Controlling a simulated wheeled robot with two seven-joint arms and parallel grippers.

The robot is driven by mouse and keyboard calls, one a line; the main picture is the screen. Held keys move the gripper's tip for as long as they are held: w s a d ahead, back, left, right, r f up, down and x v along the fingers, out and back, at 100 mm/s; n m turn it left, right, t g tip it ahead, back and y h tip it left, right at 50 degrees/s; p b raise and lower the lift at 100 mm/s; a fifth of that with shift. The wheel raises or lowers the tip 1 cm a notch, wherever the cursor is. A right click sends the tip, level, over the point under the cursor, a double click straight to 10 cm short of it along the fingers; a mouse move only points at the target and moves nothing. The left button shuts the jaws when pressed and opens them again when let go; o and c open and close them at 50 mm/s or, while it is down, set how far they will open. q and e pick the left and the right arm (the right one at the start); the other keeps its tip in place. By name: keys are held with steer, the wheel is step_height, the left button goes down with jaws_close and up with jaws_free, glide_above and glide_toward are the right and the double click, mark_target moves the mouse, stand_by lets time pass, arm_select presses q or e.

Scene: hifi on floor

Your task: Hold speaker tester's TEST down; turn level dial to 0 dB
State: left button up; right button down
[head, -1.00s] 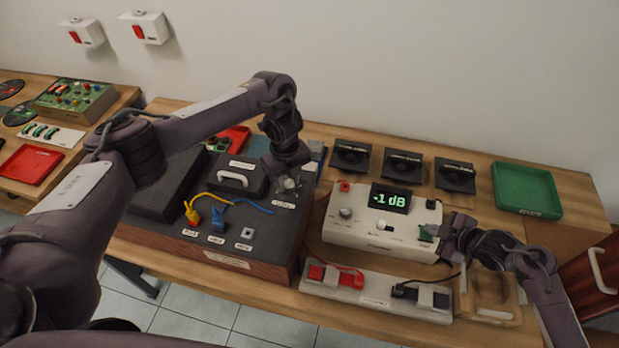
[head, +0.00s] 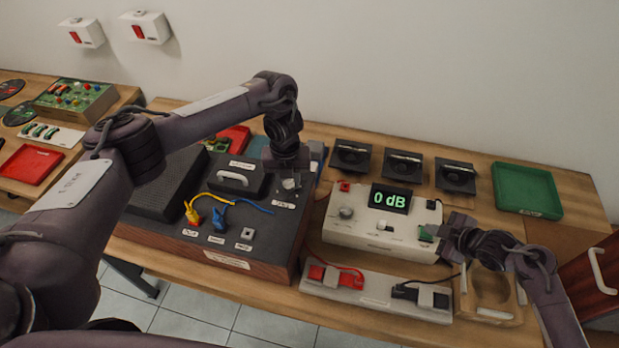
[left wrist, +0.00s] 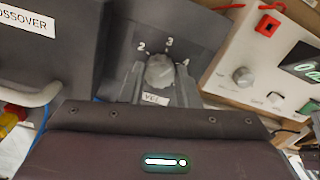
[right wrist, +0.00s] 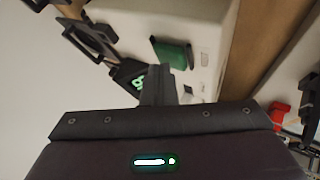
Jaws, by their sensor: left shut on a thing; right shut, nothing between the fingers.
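The white speaker tester (head: 338,228) stands on the bench; its display (head: 390,198) reads 0 dB. My right gripper (head: 437,240) is shut and empty, its tips at the green TEST button (head: 426,233) at the tester's right side. The right wrist view shows the shut fingers (right wrist: 158,85) close by a green part (right wrist: 172,52); contact is hard to tell. My left gripper (head: 290,180) is shut on the grey level dial (left wrist: 160,71) on the dark hi-fi unit (head: 262,228). In the left wrist view the dial sits between the fingertips, with numbers around it.
Several black speakers (head: 402,165) stand behind the tester, and a green tray (head: 528,190) at the back right. A long white block with red and black clips (head: 375,290) lies in front. Yellow and blue plugs (head: 193,213) stand on the unit.

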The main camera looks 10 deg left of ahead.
arm_select(q)
steer(key=shift+r, duration=0.1)
steer(key=o, duration=1)
